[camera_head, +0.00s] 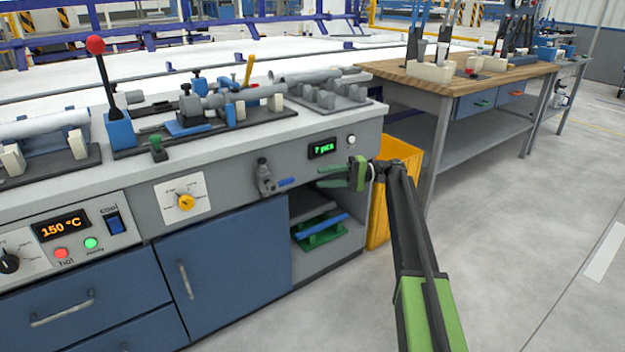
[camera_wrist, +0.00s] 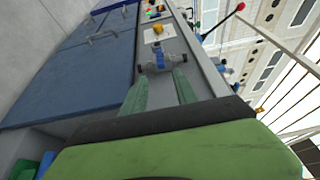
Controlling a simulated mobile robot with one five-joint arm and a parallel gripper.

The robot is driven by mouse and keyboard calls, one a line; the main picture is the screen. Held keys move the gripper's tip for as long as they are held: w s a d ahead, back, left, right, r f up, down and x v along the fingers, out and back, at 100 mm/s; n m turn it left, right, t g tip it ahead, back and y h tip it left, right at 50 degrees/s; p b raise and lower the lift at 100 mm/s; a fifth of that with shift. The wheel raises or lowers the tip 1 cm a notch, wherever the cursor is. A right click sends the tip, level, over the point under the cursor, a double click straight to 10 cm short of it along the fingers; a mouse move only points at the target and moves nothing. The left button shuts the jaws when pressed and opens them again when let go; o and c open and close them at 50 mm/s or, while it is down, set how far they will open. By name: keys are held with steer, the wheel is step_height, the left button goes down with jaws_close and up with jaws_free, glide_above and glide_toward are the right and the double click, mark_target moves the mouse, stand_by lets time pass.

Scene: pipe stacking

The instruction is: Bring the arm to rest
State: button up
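My gripper (camera_head: 322,177) is in front of the workbench's right part, just below the green "pcs" display (camera_head: 322,148). Its two green fingers point left, towards a grey valve with a blue handle (camera_head: 266,178) on the bench front. In the wrist view the fingers of my gripper (camera_wrist: 161,76) stand apart with nothing between them. The valve (camera_wrist: 159,57) shows beyond the fingertips, apart from them. My arm reaches up from the lower right of the head view and is stretched out forward.
The workbench (camera_head: 225,160) carries pipe fixtures and a red-knobbed lever (camera_head: 96,46). A wooden-topped table (camera_head: 465,78) stands at the right. The floor (camera_head: 530,230) at the right is clear.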

steer(key=shift+d, duration=0.1)
steer(key=s+a+h+p, duration=0.1)
steer(key=s+a+p, duration=0.2)
steer(key=s+a, duration=0.35)
steer(key=s+f+m+h+p, duration=0.1)
steer(key=s+f+h+p, duration=0.1)
steer(key=s+f+h, duration=0.75)
steer(key=s+d+f+m+t+h+p, duration=0.1)
steer(key=s+d+f+t+h, duration=0.2)
steer(key=s+d, duration=0.45)
steer(key=s+d+f+h, duration=0.3)
steer(key=s+d+f, duration=0.2)
steer(key=s+d, duration=0.25)
step_height(320, 180, up, 38)
steer(key=d+h+p, duration=0.1)
steer(key=p, duration=3.7)
steer(key=shift+w+f, duration=0.25)
steer(key=shift+w, duration=0.05)
